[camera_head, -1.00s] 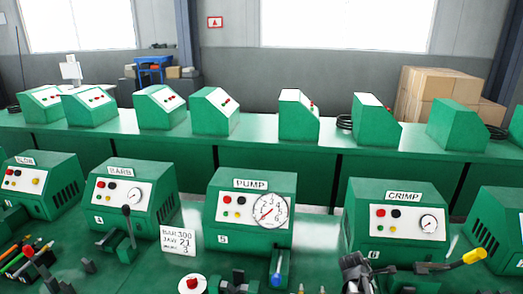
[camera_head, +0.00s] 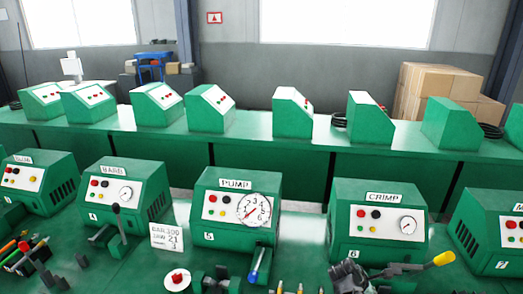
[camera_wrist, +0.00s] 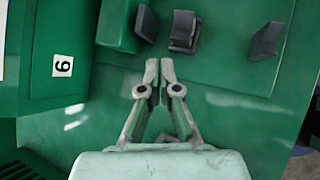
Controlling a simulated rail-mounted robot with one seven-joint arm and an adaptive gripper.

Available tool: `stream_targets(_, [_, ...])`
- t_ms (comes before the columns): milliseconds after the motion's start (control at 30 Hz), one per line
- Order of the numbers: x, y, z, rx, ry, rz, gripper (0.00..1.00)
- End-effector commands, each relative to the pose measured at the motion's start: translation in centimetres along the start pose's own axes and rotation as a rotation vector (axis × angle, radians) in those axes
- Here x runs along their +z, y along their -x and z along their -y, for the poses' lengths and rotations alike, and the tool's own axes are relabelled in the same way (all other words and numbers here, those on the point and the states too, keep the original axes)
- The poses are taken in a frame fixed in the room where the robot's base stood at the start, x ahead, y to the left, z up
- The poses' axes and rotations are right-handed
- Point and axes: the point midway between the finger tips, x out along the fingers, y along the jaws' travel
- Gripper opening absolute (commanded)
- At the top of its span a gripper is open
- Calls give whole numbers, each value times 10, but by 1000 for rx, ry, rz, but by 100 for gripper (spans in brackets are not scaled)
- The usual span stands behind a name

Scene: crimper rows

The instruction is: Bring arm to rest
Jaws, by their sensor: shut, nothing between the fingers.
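My gripper (camera_wrist: 159,72) shows in the wrist view with its two pale fingers together at the tips and nothing between them. It hangs above the green bench, apart from the machine (camera_wrist: 40,95) with a number plate (camera_wrist: 63,66), which looks like a 6 turned.
Dark jaw-like blocks (camera_wrist: 184,30) stand on the bench just beyond my fingertips. The PUMP machine (camera_head: 237,205) is to the left, with a blue-handled lever (camera_head: 256,262). A yellow-tipped lever (camera_head: 443,258) sticks out at right. A second row of green machines (camera_head: 210,108) stands behind.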

Motion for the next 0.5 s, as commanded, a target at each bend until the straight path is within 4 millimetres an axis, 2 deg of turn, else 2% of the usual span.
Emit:
stream_targets(67, [9, 6, 7, -5, -4, 16, 0])
stream_targets(500, [-39, -25, 23, -77, -54, -76, 0])
